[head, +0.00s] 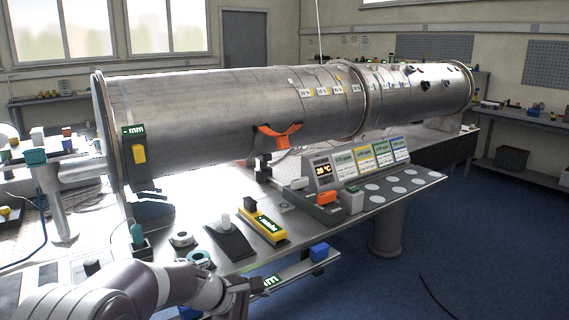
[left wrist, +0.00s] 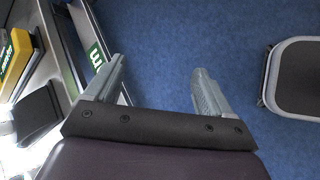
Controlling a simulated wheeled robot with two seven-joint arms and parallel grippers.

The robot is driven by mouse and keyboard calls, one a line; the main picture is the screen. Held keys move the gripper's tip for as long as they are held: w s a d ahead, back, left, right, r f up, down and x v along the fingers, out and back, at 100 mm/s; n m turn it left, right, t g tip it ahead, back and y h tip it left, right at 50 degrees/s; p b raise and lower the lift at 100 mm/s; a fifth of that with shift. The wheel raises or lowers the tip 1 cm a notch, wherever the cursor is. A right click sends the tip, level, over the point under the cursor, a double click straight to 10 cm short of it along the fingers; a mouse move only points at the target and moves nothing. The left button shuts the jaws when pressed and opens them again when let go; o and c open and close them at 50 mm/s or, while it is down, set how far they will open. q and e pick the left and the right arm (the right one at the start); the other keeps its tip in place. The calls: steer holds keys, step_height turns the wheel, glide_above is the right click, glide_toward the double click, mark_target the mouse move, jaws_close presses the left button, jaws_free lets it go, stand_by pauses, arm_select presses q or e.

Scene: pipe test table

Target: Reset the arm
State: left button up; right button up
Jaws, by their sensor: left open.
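My left arm comes in from the lower left in the head view, with its left gripper (head: 254,286) low at the front edge of the table. In the left wrist view the left gripper (left wrist: 158,88) has its two grey fingers wide apart, with only blue floor between them. It is open and empty. Its left finger appears close to the table edge and a green-and-white label; I cannot tell whether they touch. My right gripper is not in view.
A large steel pipe (head: 225,110) lies across above the table (head: 300,225). A yellow device (head: 264,227), a black wedge (head: 230,241) and a display panel (head: 360,160) stand on the table. A blue block (head: 319,252) is near the gripper. Open blue floor (head: 480,250) lies right.

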arm_select(q)
steer(key=s+a+f+m+g+y, duration=0.1)
steer(key=s+a+f+m+y, duration=0.15)
steer(key=s+a+m, duration=0.35)
steer(key=s+a+f+m+g+y, duration=0.25)
steer(key=s+m, duration=0.25)
steer(key=s, duration=0.4)
steer(key=s+a+f+m+y, duration=0.25)
steer(key=s+a+m, duration=0.2)
steer(key=s, duration=0.25)
step_height(320, 180, up, 16)
steer(key=p, duration=1.5)
steer(key=shift+s+d+f+h+p, duration=0.2)
steer(key=shift+s+f+h+p, duration=0.05)
steer(key=shift+s+h+p, duration=0.1)
